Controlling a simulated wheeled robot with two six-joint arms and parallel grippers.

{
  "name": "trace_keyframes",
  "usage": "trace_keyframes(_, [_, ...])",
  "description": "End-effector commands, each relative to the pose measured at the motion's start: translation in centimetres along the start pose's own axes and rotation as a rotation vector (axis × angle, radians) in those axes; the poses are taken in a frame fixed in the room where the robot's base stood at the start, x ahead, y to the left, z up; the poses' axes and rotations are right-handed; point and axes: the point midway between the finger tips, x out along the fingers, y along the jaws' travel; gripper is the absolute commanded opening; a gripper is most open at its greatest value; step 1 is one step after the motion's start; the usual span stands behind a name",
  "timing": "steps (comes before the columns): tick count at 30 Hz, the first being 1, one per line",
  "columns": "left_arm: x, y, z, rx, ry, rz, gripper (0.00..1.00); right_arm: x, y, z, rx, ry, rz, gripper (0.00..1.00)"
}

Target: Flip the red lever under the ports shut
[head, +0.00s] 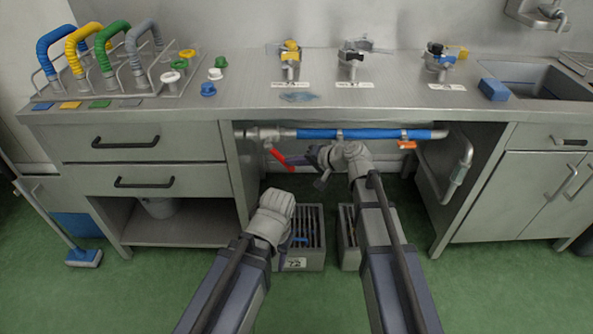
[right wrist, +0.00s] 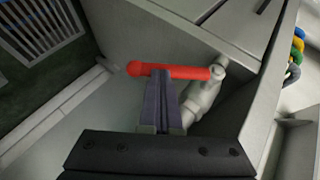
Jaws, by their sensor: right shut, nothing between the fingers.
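The red lever (head: 278,156) sits at the left end of the pipe with the blue sleeve (head: 365,133), under the counter. In the head view it slants down to the right from its valve. In the right wrist view the lever (right wrist: 192,72) runs left from a pale valve fitting (right wrist: 205,95). My right gripper (head: 318,156) is shut and empty, its fingertips (right wrist: 165,78) at the lever's middle; I cannot tell if they touch it. My left gripper (head: 288,238) points down, low in front of the cabinet; its fingers are mostly hidden.
The counter (head: 230,92) overhangs the open bay, with a drawer cabinet (head: 195,180) on its left and a panel on its right. An orange tag (head: 407,144) hangs at the pipe's right. Grated boxes (head: 312,262) stand on the green floor below.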

Motion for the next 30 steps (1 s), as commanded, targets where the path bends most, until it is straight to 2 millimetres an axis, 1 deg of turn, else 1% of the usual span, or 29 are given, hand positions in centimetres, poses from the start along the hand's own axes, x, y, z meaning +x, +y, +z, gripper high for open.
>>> trace_keyframes(1, [2.4, 0.2, -0.1, 0.001, 0.000, -0.002, 0.50, 1.0, 1.3, 0.5, 0.023, 0.001, -0.040, 0.00])
trace_keyframes(3, [4.0, 0.3, -0.2, 0.002, 0.000, -0.005, 0.50, 1.5, 1.5, 0.8, 0.055, 0.001, -0.098, 0.00])
trace_keyframes(9, [8.2, 0.7, -0.5, 0.008, 0.002, -0.005, 0.50, 2.8, 1.7, 1.5, 0.144, 0.000, -0.257, 0.00])
trace_keyframes(15, [11.7, 1.1, -0.8, 0.013, 0.004, -0.001, 0.50, 3.9, 1.6, 2.1, 0.219, -0.001, -0.394, 0.00])
trace_keyframes(19, [12.9, 1.3, -0.9, 0.013, 0.005, 0.000, 0.50, 4.2, 1.2, 2.3, 0.253, 0.000, -0.453, 0.00])
trace_keyframes(24, [13.1, 1.3, -0.9, 0.013, 0.005, 0.000, 0.50, 4.5, 0.7, 2.5, 0.263, 0.000, -0.470, 0.00])
trace_keyframes(30, [13.2, 1.3, -0.9, 0.012, 0.005, 0.000, 0.50, 4.9, 0.5, 2.7, 0.262, -0.001, -0.469, 0.00])
